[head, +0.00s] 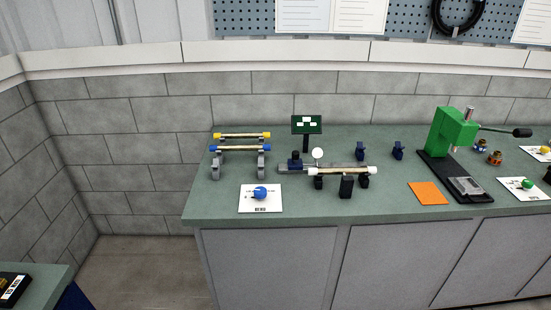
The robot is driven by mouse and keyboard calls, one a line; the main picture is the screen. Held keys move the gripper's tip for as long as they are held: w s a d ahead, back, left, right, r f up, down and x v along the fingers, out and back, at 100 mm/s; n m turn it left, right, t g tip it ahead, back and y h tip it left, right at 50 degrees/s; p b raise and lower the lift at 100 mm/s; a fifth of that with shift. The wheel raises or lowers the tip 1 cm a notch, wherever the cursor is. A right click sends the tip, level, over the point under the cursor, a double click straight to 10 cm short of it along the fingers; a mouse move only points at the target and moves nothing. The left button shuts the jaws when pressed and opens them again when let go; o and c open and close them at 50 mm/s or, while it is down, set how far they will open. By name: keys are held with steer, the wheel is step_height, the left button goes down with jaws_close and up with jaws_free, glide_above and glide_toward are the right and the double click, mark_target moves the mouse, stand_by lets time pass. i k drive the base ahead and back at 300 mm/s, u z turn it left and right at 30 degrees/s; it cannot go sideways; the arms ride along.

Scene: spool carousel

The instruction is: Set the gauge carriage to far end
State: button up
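A gauge fixture stands on the green bench top in the head view. It has a pale horizontal rod (342,171) on dark supports, a round white dial (318,153) and a dark block (295,161) at the left end of a grey rail. The dark block looks like the gauge carriage, but the view is too small to be sure. A dark upright block (346,187) stands in front of the rod. A green sign (306,124) on a post rises behind the fixture. My gripper is not in view.
A rack with a yellow-ended rod (241,135) and a blue-ended rod (240,148) stands left. A white card (260,198) carries a blue ball. A green press (453,130) with a long lever stands right, beside an orange sheet (428,193).

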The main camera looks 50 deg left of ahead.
mark_target(295, 163)
steer(key=k, duration=0.35)
steer(key=u, duration=1.65)
steer(key=i, duration=0.3)
steer(key=z, duration=0.1)
